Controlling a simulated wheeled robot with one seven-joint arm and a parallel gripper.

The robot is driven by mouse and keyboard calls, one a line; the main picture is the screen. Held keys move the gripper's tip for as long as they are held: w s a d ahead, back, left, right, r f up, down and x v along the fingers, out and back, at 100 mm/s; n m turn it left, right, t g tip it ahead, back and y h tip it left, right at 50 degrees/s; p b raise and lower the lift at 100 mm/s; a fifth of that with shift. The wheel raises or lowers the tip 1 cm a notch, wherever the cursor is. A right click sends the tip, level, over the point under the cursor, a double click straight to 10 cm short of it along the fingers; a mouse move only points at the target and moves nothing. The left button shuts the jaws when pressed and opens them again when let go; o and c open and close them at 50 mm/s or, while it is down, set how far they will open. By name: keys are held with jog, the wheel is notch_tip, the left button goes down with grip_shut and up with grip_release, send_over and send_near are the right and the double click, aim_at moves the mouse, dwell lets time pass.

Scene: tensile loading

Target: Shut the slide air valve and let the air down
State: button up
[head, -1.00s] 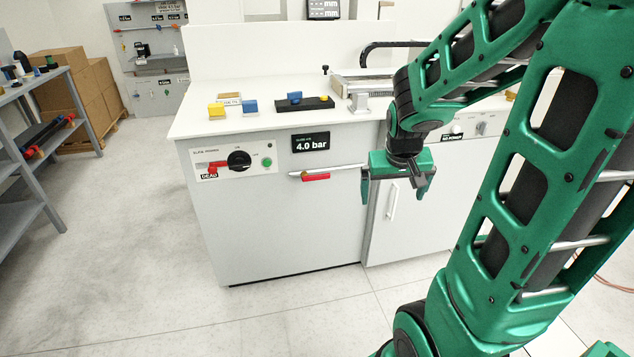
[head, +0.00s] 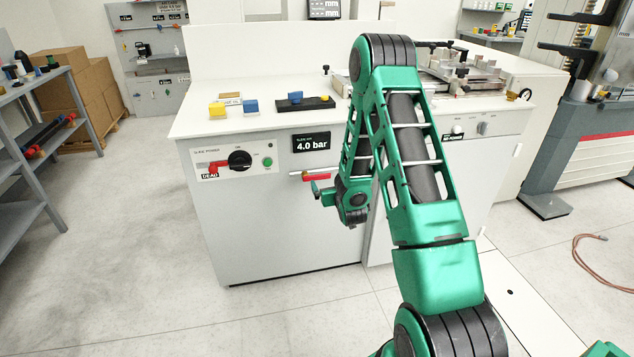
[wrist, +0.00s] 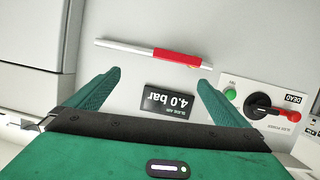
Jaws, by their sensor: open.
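The slide air valve's red handle (head: 317,177) lies along a thin silver pipe (head: 297,174) on the white cabinet front. In the wrist view the red handle (wrist: 180,57) also lies in line with the pipe (wrist: 125,46), beyond my fingertips. The slide air display (head: 310,143) reads 4.0 bar; it shows upside down between my fingers in the wrist view (wrist: 167,101). My gripper (head: 322,192) is open and empty, close to the handle in the head view. The wrist view shows its spread fingers (wrist: 160,80). My arm hides the pipe's right end in the head view.
Yellow and blue blocks (head: 251,106) sit on the cabinet top. The floor in front is clear.

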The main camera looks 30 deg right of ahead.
aim_at(317, 176)
jog(key=a+f+t, duration=0.3)
jog(key=f, duration=0.2)
jog(key=x, duration=1)
jog(key=shift+w+r, duration=0.3)
jog(key=shift+c, duration=0.6)
